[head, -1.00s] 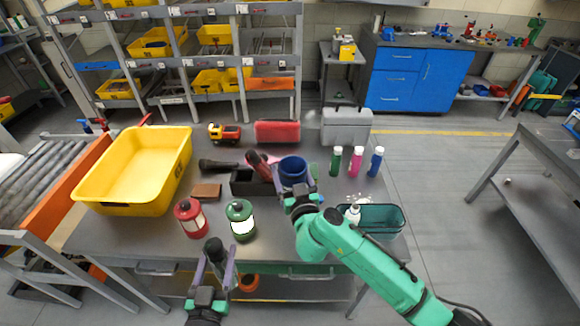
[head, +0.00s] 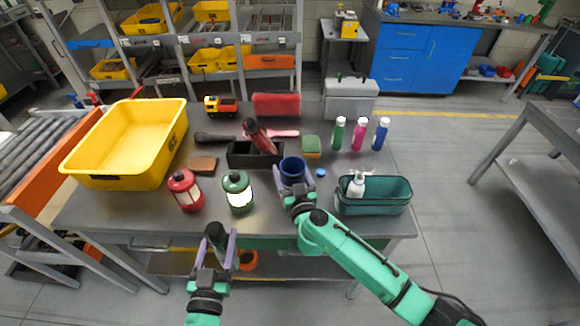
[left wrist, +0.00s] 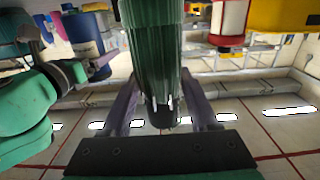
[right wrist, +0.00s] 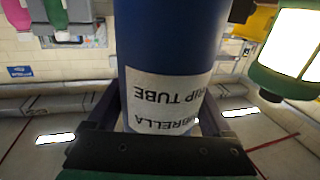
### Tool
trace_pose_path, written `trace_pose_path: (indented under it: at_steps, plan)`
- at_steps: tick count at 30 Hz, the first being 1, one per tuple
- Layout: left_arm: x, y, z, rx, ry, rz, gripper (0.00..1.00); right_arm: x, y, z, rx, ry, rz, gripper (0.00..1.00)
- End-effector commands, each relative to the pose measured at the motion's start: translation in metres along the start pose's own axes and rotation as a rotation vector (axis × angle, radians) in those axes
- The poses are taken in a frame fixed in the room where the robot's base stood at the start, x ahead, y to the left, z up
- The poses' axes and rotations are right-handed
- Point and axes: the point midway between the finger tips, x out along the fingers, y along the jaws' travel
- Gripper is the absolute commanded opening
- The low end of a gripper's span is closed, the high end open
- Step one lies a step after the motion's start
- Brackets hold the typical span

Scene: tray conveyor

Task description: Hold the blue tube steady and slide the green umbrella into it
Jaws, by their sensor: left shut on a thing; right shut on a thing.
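The blue tube (head: 292,168) is upright in my right gripper (head: 296,192), in front of the black box and apart from the umbrella. In the right wrist view the tube (right wrist: 165,40) fills the middle, with a white "umbrella drip tube" label, and the jaws are shut on it. My left gripper (head: 217,248) is at the table's front edge, left of the tube and lower in the picture. It is shut on the green umbrella (left wrist: 152,45), folded, with a dark end between the fingers. In the head view the umbrella (head: 215,234) looks dark, seen nearly end-on.
A green lantern (head: 237,192) and a red lantern (head: 185,190) stand behind my left gripper. A black box (head: 240,155) is behind the tube. A teal bin (head: 385,203) with a pump bottle is to the right. A yellow tub (head: 120,172) fills the table's left.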

Motion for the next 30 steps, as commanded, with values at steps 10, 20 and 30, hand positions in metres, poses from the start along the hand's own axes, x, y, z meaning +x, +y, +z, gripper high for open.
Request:
trace_pose_path:
  at_steps: [10,20,30]
  plan:
    - [0.0,0.0,0.019,0.0,0.002,-0.001,0.0,0.0,0.0,0.031,0.0,0.0,0.0,0.24]
    - [0.0,0.0,0.02,0.0,0.002,-0.001,0.0,0.0,0.0,0.033,0.0,0.0,0.0,0.24]
    - [0.0,0.0,0.022,0.0,0.002,-0.001,0.0,0.0,0.0,0.038,0.0,0.0,0.0,1.0]
